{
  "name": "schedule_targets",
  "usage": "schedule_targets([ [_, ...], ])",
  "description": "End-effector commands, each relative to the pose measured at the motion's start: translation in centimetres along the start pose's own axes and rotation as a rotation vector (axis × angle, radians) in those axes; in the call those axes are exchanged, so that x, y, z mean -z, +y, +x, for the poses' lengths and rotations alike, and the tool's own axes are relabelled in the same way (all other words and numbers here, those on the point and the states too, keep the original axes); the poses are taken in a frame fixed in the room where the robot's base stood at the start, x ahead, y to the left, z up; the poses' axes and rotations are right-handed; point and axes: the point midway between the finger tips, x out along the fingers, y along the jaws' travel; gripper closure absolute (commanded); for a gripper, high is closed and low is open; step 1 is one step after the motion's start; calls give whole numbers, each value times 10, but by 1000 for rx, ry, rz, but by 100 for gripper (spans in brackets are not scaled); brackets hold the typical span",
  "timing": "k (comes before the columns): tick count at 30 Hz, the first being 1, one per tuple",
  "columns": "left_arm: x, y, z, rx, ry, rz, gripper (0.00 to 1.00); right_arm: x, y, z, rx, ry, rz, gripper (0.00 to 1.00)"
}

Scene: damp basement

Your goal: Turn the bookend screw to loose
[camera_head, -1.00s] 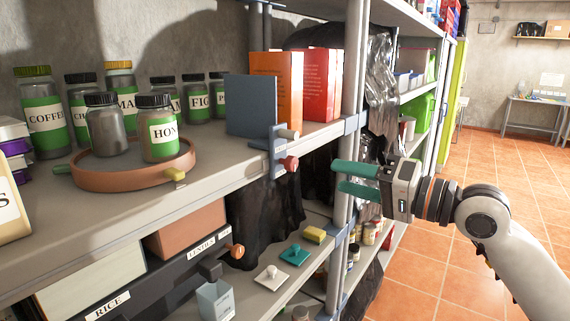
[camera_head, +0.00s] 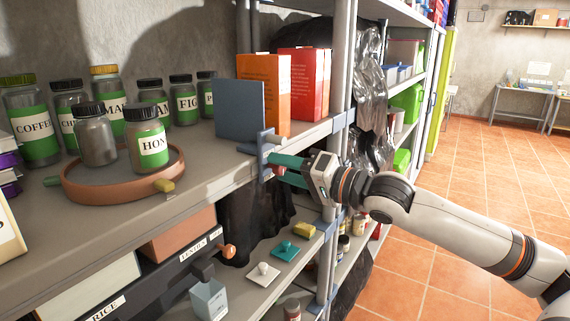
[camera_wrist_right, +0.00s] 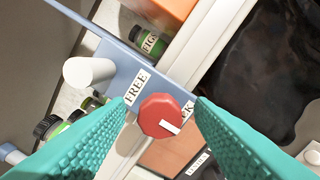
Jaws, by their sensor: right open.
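The blue-grey bookend (camera_head: 240,110) stands on the upper shelf at its front edge, with its clamp reaching over the edge. Its red screw knob (camera_wrist_right: 160,108) faces the right wrist camera and carries a white mark on its lower part. A "FREE" label (camera_wrist_right: 137,88) lies up-left of the knob; another label (camera_wrist_right: 188,109), partly hidden and ending in "K", lies to its right. My right gripper (camera_head: 273,168) is open, its teal fingers on either side of the knob; I cannot tell whether they touch it. My left gripper is not in view.
Orange and red boxes (camera_head: 304,82) stand behind the bookend. A round terracotta tray (camera_head: 90,190) with jars sits left on the same shelf. A grey shelf post (camera_head: 338,70) rises close to my right gripper. The lower shelf holds bins and small items.

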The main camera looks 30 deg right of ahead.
Motion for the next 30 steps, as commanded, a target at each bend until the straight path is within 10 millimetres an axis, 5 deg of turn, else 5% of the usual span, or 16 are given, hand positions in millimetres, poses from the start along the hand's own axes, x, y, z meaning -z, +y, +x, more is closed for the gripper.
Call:
schedule_targets([
  [14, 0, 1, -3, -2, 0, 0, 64, 1, 0, 4, 1, 1, -2, 51],
  [23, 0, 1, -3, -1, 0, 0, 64, 1, 0, 4, 1, 1, -2, 96],
  [30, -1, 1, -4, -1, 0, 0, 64, 0, 0, 4, 1, 1, -20, 96],
])
